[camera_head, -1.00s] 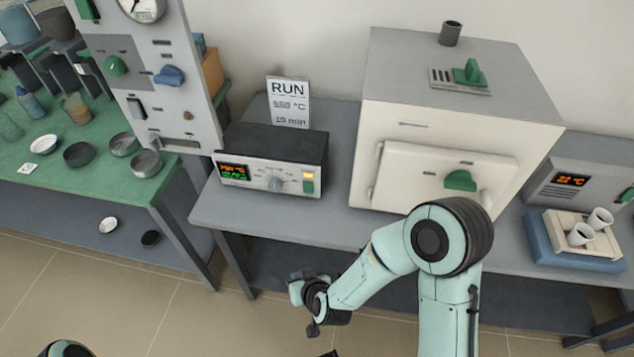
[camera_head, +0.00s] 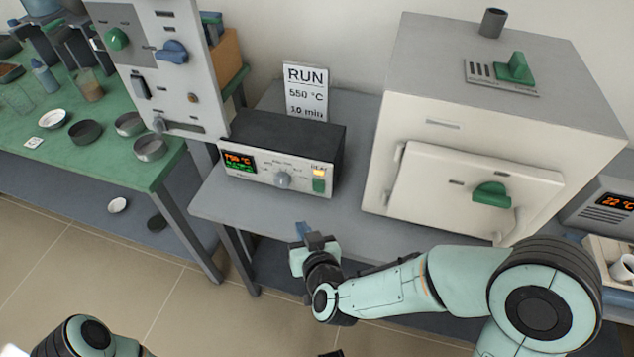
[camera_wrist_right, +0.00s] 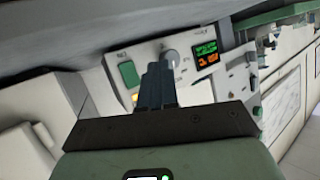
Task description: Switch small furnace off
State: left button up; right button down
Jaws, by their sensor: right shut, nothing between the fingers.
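The white furnace (camera_head: 470,190) stands on the grey bench with its door shut and a green handle (camera_head: 492,194). Left of it is a black-topped control box (camera_head: 283,150) with a lit display (camera_head: 239,161), a grey knob (camera_head: 283,180) and a green switch (camera_head: 319,185) under a lit yellow lamp (camera_head: 319,172). My right gripper (camera_head: 303,230) is shut and empty, in front of the bench edge below the box. In the right wrist view its fingers (camera_wrist_right: 157,86) point toward the panel, with the green switch (camera_wrist_right: 128,74) to their left.
A sign (camera_head: 306,92) reading RUN, 550 °C, 10 min stands behind the box. A tall grey panel (camera_head: 165,70) with knobs stands left. Another unit (camera_head: 610,205) at right shows 22 °C. The bench in front of the box is clear.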

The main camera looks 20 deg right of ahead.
jog(key=shift+w+d+r, duration=0.15)
jog(key=shift+w+d, duration=0.65)
jog(key=shift+w, duration=0.4)
jog(key=shift+w+d+r, duration=0.2)
jog(key=shift+w+d, duration=0.65)
jog(key=shift+w, duration=0.3)
jog(key=shift+w+d+r, duration=0.15)
jog(key=shift+w+d, duration=0.65)
jog(key=shift+w, duration=0.4)
jog(key=shift+w, duration=0.1)
jog(key=shift+w+d, duration=0.25)
jog(key=shift+w+d, duration=0.15)
jog(key=shift+w, duration=0.1)
jog(key=shift+s, duration=0.15)
jog(key=shift+s+a, duration=0.45)
jog(key=shift+s, duration=0.05)
jog(key=shift+s+a+f, duration=0.15)
jog(key=shift+s+a, duration=0.55)
jog(key=shift+s, duration=0.35)
jog(key=shift+s+a+f, duration=0.15)
jog(key=shift+s+a, duration=0.55)
jog(key=shift+s, duration=0.3)
